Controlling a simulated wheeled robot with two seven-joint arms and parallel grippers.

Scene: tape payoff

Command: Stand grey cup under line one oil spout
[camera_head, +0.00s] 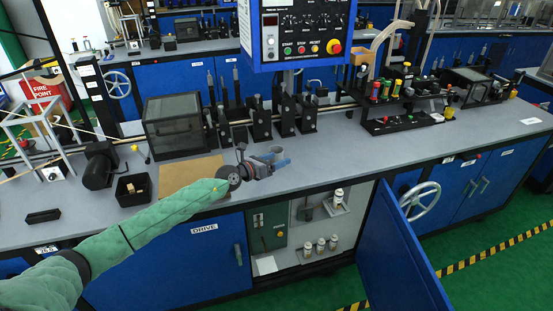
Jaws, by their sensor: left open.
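My left arm comes in from the lower left in a green sleeve, and its gripper (279,161) is over the front part of the grey bench. Its blue fingers are open. A small grey cup (276,150) stands at the fingers, partly hidden by them; I cannot tell whether they touch it. I cannot clearly pick out the line one oil spout among the black fittings (285,112) on the bench behind the cup. My right gripper is not in view.
A glass-sided box (178,125) and a tan board (190,172) are left of the cup. A control panel (298,30) hangs above. An open blue cabinet door (400,262) juts out below. The bench top (345,150) right of the cup is clear.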

